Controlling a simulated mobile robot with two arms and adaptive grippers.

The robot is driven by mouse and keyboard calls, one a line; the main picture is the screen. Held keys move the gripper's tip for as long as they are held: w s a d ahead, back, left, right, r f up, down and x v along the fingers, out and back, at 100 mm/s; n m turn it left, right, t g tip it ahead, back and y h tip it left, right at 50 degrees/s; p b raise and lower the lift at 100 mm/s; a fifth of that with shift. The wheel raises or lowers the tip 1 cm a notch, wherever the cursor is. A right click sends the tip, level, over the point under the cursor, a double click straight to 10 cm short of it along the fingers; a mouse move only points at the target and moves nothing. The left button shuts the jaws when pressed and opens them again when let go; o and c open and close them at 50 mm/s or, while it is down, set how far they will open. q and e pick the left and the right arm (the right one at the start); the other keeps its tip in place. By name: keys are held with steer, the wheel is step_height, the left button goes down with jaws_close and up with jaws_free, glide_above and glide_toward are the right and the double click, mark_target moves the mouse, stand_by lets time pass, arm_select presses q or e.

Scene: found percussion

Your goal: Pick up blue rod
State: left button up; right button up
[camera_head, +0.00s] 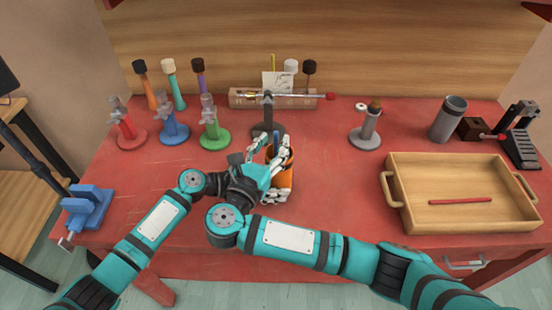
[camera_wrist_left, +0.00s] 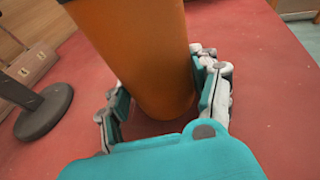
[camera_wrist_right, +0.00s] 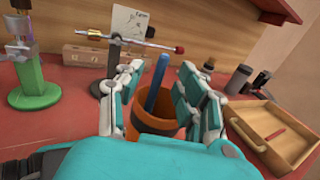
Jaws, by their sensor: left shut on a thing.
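The blue rod (camera_head: 277,143) stands in the orange cup (camera_head: 288,181), leaning slightly, with its upper part above the rim. The right wrist view shows the rod (camera_wrist_right: 155,82) and the cup (camera_wrist_right: 158,122) beyond my right gripper (camera_wrist_right: 160,70). That gripper is open, with its fingers on either side of the rod in this view; I see no contact with the rod. My left gripper (camera_head: 270,196) is low on the cup and shut on it. In the left wrist view its fingers (camera_wrist_left: 160,105) flank the cup wall (camera_wrist_left: 145,55). The rod's lower end is hidden inside the cup.
A grey stand (camera_head: 267,128) with a horizontal red-tipped rod is just behind the cup. Red (camera_head: 129,132), blue (camera_head: 173,131) and green (camera_head: 213,133) stands are at left. A wooden tray (camera_head: 400,215) with a red stick (camera_head: 460,201) is at right. The red table between cup and tray is clear.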

steer(key=x, duration=0.2)
steer(key=shift+w, duration=0.25)
jaws_close()
